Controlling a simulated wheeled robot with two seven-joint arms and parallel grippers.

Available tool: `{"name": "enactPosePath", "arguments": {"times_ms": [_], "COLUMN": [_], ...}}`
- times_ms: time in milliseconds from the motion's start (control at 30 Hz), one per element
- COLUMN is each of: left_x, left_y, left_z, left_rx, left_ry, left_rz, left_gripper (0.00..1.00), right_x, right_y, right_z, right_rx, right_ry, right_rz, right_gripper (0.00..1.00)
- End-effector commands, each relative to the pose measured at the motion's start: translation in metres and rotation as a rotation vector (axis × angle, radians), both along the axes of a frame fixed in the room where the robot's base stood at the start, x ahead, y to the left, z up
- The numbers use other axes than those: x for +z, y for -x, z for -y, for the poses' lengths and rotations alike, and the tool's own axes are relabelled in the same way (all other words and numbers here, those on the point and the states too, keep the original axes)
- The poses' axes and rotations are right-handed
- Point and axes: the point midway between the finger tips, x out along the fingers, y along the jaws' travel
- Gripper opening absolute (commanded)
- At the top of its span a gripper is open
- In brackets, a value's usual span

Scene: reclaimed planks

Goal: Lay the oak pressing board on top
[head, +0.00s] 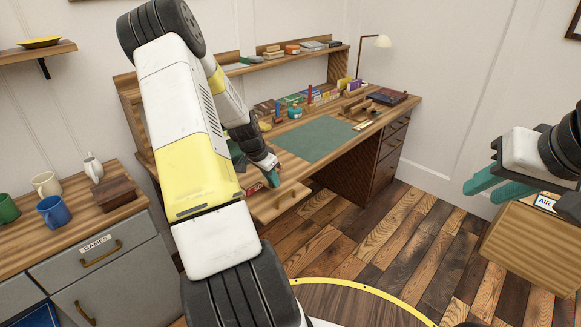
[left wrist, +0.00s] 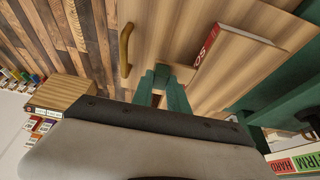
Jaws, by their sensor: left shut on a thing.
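I cannot tell whether this piece is the oak pressing board. The drawer's brass handle (left wrist: 126,50) is apart from the fingers. My right gripper (head: 488,184) is at the right, above a wooden box, with its teal fingers apart and empty.
The desk carries a green mat (head: 315,139) with clear room, and several books and small boxes behind it. A lamp (head: 380,42) stands at the back. Mugs (head: 54,211) stand on the left cabinet. The wooden box (head: 535,250) labelled AIR is at the right.

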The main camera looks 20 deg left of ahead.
Motion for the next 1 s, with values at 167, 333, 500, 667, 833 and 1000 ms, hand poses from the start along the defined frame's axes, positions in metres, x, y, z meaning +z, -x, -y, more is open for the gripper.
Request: {"name": "enactPosePath", "arguments": {"times_ms": [167,333,500,667,833,1000], "left_x": [0.0002,-0.0014,-0.0041,-0.0038,-0.0038,-0.0003], "left_y": [-0.0002,-0.0002,-0.0002,-0.0002,-0.0002,0.001], "left_z": [0.0,0.0,0.0,-0.0001,0.0,-0.001], "left_rx": [0.0,0.0,0.0,0.0,0.0,0.001], "left_ry": [0.0,0.0,0.0,0.0,0.0,0.0], "left_rz": [0.0,0.0,0.0,0.0,0.0,0.001], "left_gripper": [0.0,0.0,0.0,0.45,0.45,0.45], "right_x": [0.0,0.0,0.0,0.0,0.0,0.0], "right_y": [0.0,0.0,0.0,0.0,0.0,0.0], "right_z": [0.0,0.0,0.0,0.0,0.0,0.0], "right_rx": [0.0,0.0,0.0,0.0,0.0,0.0], "right_ry": [0.0,0.0,0.0,0.0,0.0,0.0], "right_rz": [0.0,0.0,0.0,0.0,0.0,0.0], "right_gripper": [0.32,0.32,0.32,0.32,0.32,0.32]}}
